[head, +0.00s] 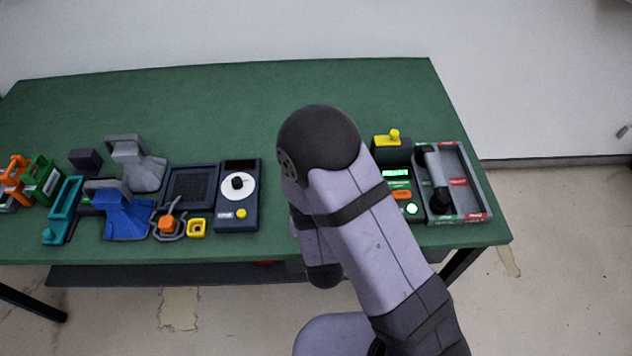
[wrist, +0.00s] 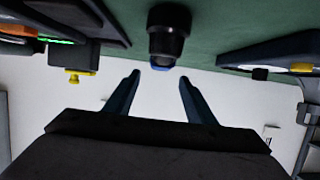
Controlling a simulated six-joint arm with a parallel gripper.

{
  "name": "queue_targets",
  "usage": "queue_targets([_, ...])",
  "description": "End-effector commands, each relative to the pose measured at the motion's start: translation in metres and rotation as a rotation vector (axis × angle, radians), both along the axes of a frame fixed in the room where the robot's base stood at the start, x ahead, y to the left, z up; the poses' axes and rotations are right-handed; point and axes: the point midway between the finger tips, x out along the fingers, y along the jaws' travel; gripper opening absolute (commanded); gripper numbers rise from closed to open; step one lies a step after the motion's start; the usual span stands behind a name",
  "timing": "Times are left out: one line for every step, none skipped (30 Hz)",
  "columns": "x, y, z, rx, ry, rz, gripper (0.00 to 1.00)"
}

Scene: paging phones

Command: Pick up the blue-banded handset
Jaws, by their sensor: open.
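A dark handset (wrist: 168,35) with a blue band at its near end shows at the top middle of the wrist view. My gripper (wrist: 160,79) is open, and its two fingers point toward the handset. The blue band sits just beyond and between the fingertips in the picture; I see no contact. In the head view my arm hides the gripper and the blue-banded handset. Another black handset (head: 436,180) lies in the grey tray (head: 471,172) at the right; no blue band shows on it.
A console with a green display (head: 396,173) and a yellow knob (head: 393,136) stands left of the tray. A dial unit (head: 239,216), a blue stand (head: 124,216) and a grey stand (head: 136,166) crowd the left. The green table (head: 230,110) is clear at the back.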

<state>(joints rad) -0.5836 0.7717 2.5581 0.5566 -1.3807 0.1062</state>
Motion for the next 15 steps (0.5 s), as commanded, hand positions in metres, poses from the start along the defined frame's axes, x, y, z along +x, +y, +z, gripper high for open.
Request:
queue_targets([0.002,0.0,-0.001,0.002,0.0,-0.002,0.5])
queue_targets([0.004,0.0,-0.002,0.002,0.0,-0.002,0.5])
queue_targets([0.007,0.0,-0.004,0.002,0.0,-0.002,0.5])
queue_targets([0.01,0.0,-0.005,0.002,0.0,-0.002,0.5])
queue_targets([0.012,0.0,-0.006,0.002,0.0,-0.002,0.5])
queue_targets([0.017,0.0,-0.007,0.002,0.0,-0.002,0.5])
queue_targets([0.02,0.0,-0.009,0.003,0.001,-0.002,0.5])
queue_targets([0.021,0.0,-0.01,0.004,0.0,-0.001,0.5])
queue_targets([0.021,0.0,-0.01,0.003,0.0,-0.001,0.5])
queue_targets([0.021,0.0,-0.01,0.002,0.001,-0.001,0.5])
queue_targets([0.021,0.0,-0.009,0.002,0.001,-0.001,0.5])
queue_targets([0.021,0.0,-0.009,0.001,0.002,0.0,0.5])
queue_targets([0.022,0.0,-0.008,0.001,0.002,0.0,0.5])
queue_targets([0.021,0.0,-0.008,0.0,0.003,0.0,0.5])
queue_targets([0.021,0.0,-0.008,0.0,0.003,0.0,0.5])
